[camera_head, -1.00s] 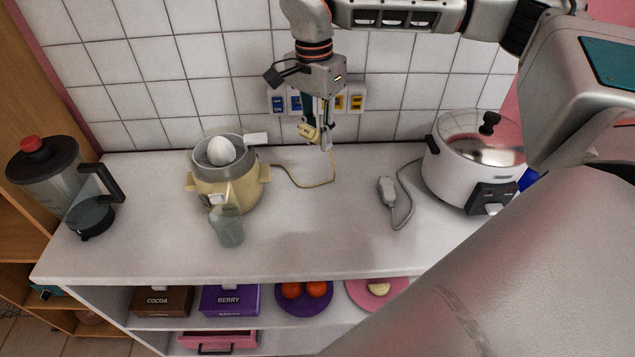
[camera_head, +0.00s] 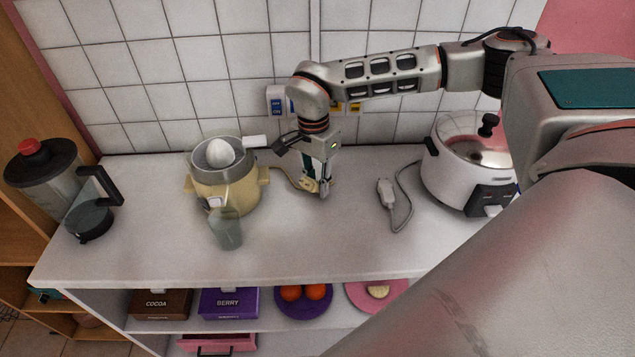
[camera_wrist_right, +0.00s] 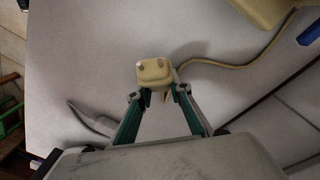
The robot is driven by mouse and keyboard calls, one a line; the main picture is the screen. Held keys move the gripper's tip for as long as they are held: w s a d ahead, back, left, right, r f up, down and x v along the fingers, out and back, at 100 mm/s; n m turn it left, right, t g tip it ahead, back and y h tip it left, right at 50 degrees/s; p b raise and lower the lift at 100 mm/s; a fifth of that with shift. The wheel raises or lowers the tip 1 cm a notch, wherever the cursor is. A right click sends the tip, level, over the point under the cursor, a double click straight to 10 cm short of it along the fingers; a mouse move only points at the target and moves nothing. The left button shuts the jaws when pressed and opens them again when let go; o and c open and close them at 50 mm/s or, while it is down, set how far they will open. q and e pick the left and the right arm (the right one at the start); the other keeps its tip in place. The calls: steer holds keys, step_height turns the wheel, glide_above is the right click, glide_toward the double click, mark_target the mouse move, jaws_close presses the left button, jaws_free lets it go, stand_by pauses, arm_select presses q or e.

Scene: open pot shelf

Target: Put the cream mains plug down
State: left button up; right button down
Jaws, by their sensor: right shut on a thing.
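The cream mains plug (camera_wrist_right: 155,72) is between the fingertips of my right gripper (camera_wrist_right: 155,95) in the right wrist view, with its pins showing. The gripper is shut on it. In the head view my right gripper (camera_head: 321,188) points down, low over the white counter (camera_head: 300,240), right of the cream juicer (camera_head: 226,190). The plug is small there and partly hidden by the fingers; I cannot tell whether it touches the counter. Its cream cord (camera_head: 285,175) runs left to the juicer. My left gripper is not in view.
A grey plug with its cord (camera_head: 386,192) lies to the right, beside the white cooker (camera_head: 462,170). A clear glass (camera_head: 227,230) stands before the juicer, and a blender jug (camera_head: 75,200) at far left. The wall sockets (camera_head: 277,100) are behind my arm. The counter's front middle is clear.

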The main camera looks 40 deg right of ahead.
steer(key=shift+f, duration=0.25)
steer(key=c, duration=1.8)
jaws_free()
steer(key=shift+c, duration=0.2)
step_height(320, 180, up, 13)
steer(key=shift+w+a+f, duration=0.15)
steer(key=shift+w, duration=0.05)
steer(key=shift+f, duration=0.1)
